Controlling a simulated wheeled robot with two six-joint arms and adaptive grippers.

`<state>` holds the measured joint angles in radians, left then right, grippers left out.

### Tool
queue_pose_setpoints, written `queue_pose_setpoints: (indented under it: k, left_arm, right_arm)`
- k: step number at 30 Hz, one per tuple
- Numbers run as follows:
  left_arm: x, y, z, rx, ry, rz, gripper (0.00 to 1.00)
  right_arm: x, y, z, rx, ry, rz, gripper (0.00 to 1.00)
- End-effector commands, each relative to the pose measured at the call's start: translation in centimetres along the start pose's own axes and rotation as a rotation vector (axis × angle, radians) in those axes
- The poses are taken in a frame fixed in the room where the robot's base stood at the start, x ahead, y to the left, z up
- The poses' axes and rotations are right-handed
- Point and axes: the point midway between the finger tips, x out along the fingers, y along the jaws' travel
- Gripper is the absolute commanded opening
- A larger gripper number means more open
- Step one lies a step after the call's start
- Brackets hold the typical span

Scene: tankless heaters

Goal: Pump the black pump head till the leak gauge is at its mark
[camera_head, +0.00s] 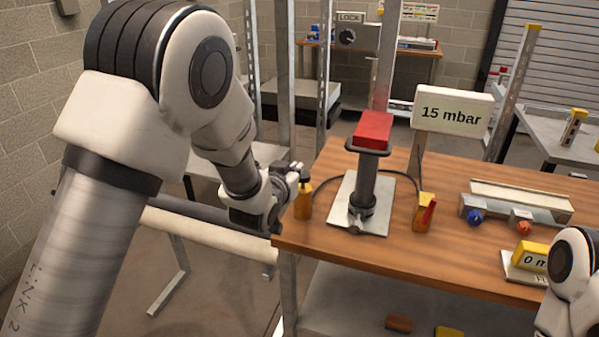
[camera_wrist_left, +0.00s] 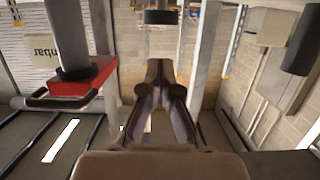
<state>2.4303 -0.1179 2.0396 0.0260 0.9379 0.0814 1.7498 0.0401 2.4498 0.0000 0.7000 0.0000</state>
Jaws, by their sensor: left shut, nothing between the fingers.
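A pump with a red block head (camera_head: 374,130), a black ring handle and a black column stands on a grey plate (camera_head: 346,200). Beside it a small amber body carries a black top (camera_head: 305,186). The sign (camera_head: 452,112) behind the pump reads 15 mbar. A yellow display (camera_head: 533,256) at right starts with 0; my right arm hides the rest. My left gripper (camera_head: 299,170) is shut and empty, close to the black top; contact cannot be told. In the left wrist view my fingers (camera_wrist_left: 160,98) are together, and the inverted red head (camera_wrist_left: 82,86) shows at left.
An amber piece with a red lever (camera_head: 425,212) stands right of the pump. A dark hose (camera_head: 330,180) curves behind the pump. A grey bar with blue and orange knobs (camera_head: 497,215) lies at right. The wooden table (camera_head: 400,258) has clear front space.

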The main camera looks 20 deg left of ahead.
Motion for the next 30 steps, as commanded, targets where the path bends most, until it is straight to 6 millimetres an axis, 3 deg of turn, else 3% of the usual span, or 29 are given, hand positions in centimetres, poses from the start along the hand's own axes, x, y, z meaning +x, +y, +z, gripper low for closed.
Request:
queue_pose_setpoints:
  k: [6, 10, 30]
  left_arm:
    - [-4.8, 0.0, 0.2, 0.001, 0.003, 0.000, 0.00]
    - [-6.2, 0.0, 0.1, 0.001, 0.003, 0.000, 0.00]
    - [-6.6, 0.0, 0.0, 0.000, 0.004, 0.000, 0.00]
  right_arm:
    - [1.3, 0.0, 0.0, 0.000, 0.000, 0.000, 0.00]
    - [1.4, 0.0, 0.0, 0.000, 0.000, 0.000, 0.00]
    - [1.4, 0.0, 0.0, 0.000, 0.000, 0.000, 0.00]
